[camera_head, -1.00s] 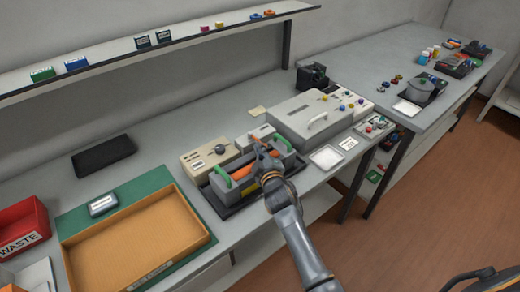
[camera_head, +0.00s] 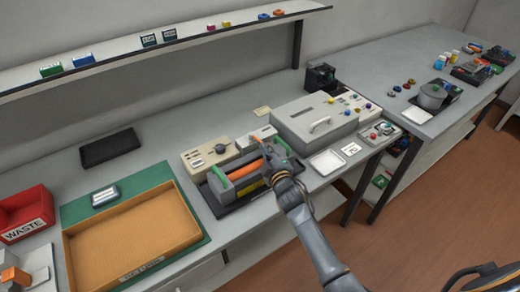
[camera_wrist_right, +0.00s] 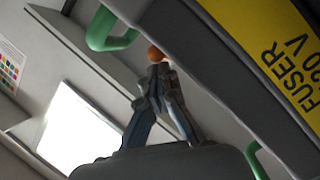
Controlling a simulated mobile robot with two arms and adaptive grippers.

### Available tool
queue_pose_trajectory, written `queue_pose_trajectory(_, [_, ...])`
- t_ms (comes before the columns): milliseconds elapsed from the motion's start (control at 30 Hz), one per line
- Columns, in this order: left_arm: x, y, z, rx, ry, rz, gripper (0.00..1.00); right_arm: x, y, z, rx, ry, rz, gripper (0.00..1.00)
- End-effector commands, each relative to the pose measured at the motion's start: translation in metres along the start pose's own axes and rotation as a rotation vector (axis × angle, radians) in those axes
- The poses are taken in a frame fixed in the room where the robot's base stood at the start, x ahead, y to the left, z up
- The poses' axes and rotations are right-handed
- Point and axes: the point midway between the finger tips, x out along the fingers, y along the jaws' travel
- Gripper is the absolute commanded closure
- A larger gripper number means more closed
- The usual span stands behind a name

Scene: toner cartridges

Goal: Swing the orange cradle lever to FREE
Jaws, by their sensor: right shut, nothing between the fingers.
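The fuser unit (camera_head: 222,196) sits in a dark cradle on the bench, with an orange bar (camera_head: 243,171) along it and green handles at its ends. My right gripper (camera_head: 266,152) is over its right end. In the right wrist view, my right gripper (camera_wrist_right: 159,75) is shut and empty. An orange rounded tip (camera_wrist_right: 155,53), apparently the lever's knob, shows just beyond the fingertips; I cannot tell whether they touch. The yellow FUSER label (camera_wrist_right: 270,45) is beside it, and a green handle (camera_wrist_right: 108,38) is to its left. The lever's arm and FREE mark are not readable. My left gripper is not in view.
A tan box with a dial (camera_head: 212,152) stands behind the unit. A large grey case (camera_head: 316,122) is to the right, with a white tray (camera_head: 326,162) in front. The orange-brown mat tray (camera_head: 130,235) and red WASTE bin (camera_head: 25,210) are left.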

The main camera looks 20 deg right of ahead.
Motion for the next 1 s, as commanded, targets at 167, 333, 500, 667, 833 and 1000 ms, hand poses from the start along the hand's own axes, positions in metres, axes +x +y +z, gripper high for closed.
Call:
queue_pose_trajectory(167, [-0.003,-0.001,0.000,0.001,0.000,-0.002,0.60,0.003,0.007,0.009,-0.002,-0.002,0.002,1.00])
queue_pose_trajectory(333, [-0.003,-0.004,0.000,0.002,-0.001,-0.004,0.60,0.006,0.011,0.015,-0.001,-0.001,0.002,1.00])
queue_pose_trajectory(500, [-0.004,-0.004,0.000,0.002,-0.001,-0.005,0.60,0.009,0.015,0.019,-0.001,-0.001,0.003,1.00])
queue_pose_trajectory(667, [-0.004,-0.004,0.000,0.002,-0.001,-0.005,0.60,0.010,0.016,0.021,-0.001,-0.001,0.002,1.00])
queue_pose_trajectory(833, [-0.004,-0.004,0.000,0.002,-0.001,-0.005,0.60,0.010,0.016,0.022,0.000,-0.002,0.002,1.00])
queue_pose_trajectory(1000, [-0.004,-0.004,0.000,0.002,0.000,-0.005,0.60,0.010,0.016,0.022,-0.001,-0.003,0.003,1.00])
